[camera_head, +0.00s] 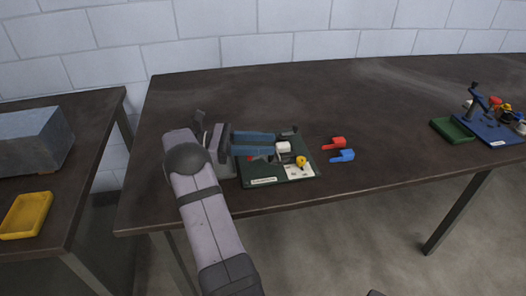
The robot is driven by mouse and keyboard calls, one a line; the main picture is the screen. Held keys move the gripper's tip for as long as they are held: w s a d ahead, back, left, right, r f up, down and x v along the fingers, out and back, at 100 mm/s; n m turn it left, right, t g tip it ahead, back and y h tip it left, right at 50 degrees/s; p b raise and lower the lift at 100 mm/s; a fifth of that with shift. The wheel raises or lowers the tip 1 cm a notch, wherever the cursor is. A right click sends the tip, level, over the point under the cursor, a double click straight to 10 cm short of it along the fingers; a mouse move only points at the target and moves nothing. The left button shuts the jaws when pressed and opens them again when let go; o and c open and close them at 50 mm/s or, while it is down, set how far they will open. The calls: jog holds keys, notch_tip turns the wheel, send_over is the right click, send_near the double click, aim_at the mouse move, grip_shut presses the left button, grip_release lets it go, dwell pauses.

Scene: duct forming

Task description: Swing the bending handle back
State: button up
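A bending fixture on a dark green base plate (265,181) sits on the dark table, left of its middle. Long blue bars (254,137) lie across its back, with a small dark piece (290,130) at their right end. I cannot tell for sure which part is the bending handle. My gripper (222,140) is at the fixture's left end, close to the blue bars. My arm hides part of it, so its fingers and any contact are unclear.
A red piece (335,143) and a blue piece (342,155) lie right of the fixture. Farther right are a green tray (452,130) and a blue-based fixture (490,128). A left table holds a grey box (33,140) and a yellow tray (25,215). The table's middle is clear.

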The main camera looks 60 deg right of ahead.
notch_tip(320, 180, up, 7)
jog(key=shift+f, duration=0.2)
jog(key=shift+c, duration=0.6)
jog(key=shift+a, duration=0.1)
jog(key=c, duration=0.5)
jog(key=w+a+r+h+p, duration=0.1)
jog(key=w, duration=0.1)
jog(key=w+a+r+n+t+p, duration=0.1)
jog(key=w+a+p, duration=0.1)
jog(key=w+a+r+n+h+p, duration=0.1)
jog(key=w, duration=0.2)
jog(key=shift+a+r+t+h, duration=0.3)
jog(key=shift+a+t, duration=0.1)
grip_shut()
jog(key=w+a+f+n+t+h+p, duration=0.1)
jog(key=w+a+n+t+h+p, duration=0.25)
jog(key=a+n, duration=0.3)
jog(key=w+a+f+n+t+h+p, duration=0.1)
jog(key=w+a+n+t+h+p, duration=0.15)
jog(key=a+n+h+p, duration=0.35)
jog(key=s+f+n+t+y, duration=0.2)
jog(key=s+f+n+t, duration=0.3)
jog(key=s+n, duration=0.3)
jog(key=s+a+f+n+t+y, duration=0.1)
jog(key=s+f+n+t+y, duration=0.1)
jog(key=s+f+n+t, duration=0.3)
jog(key=shift+s+f+n, duration=0.5)
jog(key=shift+s+n, duration=1.45)
jog(key=shift+n, duration=0.2)
